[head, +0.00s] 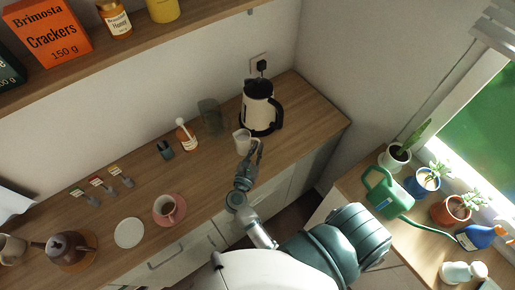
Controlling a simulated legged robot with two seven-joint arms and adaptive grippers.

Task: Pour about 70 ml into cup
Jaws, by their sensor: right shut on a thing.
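A pink-rimmed cup (168,204) with something dark inside stands on a pink saucer (181,216) on the wooden counter, left of my right arm. My right gripper (251,147) is shut on a small white vessel (242,137), near the counter's front edge and just in front of the kettle. The vessel looks roughly upright; its contents cannot be made out. A brown teapot (63,244) sits on a round wooden mat at the far left. A cream and black kettle (258,108) stands at the back right. My left gripper is not in view.
A white disc (129,232) lies left of the saucer. Tagged small items (98,185), a teal holder (165,149), a jar with a dipper (186,136) and a grey translucent container (210,117) line the back. A green watering can (386,194) and potted plants stand right.

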